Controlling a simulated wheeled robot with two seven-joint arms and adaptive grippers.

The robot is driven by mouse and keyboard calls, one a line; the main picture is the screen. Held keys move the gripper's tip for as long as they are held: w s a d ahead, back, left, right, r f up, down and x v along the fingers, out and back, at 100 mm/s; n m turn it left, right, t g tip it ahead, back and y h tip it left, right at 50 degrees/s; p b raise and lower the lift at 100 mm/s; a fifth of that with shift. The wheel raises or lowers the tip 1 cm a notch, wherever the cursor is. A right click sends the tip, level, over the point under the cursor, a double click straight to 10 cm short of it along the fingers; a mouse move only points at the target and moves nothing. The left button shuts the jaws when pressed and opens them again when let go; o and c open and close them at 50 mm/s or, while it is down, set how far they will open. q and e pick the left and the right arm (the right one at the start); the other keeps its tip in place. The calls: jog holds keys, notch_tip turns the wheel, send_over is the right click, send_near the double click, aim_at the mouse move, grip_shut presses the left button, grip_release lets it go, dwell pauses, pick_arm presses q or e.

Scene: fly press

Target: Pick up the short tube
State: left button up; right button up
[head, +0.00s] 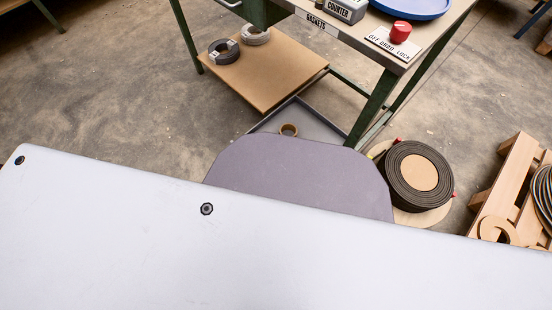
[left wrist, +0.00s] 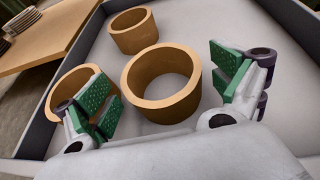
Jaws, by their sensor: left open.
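In the left wrist view, several tan cardboard-coloured tubes stand in a grey tray (left wrist: 245,125). One tube (left wrist: 163,113) stands in the middle, its open top facing up. Another tube (left wrist: 134,40) stands behind it, and a third tube (left wrist: 62,88) is at the left, partly hidden by my left finger. Which is the short one I cannot tell for sure. My left gripper (left wrist: 168,85) is open, its green pads to the left and right of the middle tube, with nothing held. In the head view one tube (head: 288,129) shows in the tray (head: 312,124). My right gripper is not in view.
The tray has raised dark walls (left wrist: 85,40) close around the tubes. A green-legged bench (head: 350,55) with a low wooden shelf (head: 265,75) stands behind. A dark coiled roll (head: 395,180) and a wooden pallet (head: 512,180) are at the right.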

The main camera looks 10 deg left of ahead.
pick_arm(q)
jog(key=c, duration=1)
jog(key=shift+r, duration=0.2)
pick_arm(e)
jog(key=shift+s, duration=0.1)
pick_arm(q)
jog(key=shift+r+p, duration=0.6)
jog(key=shift+r, duration=0.1)
notch_tip(320, 180, up, 2)
jog(key=shift+r+p, duration=0.15)
jog(key=shift+p, duration=0.65)
notch_tip(320, 180, up, 6)
jog(key=p, duration=0.3)
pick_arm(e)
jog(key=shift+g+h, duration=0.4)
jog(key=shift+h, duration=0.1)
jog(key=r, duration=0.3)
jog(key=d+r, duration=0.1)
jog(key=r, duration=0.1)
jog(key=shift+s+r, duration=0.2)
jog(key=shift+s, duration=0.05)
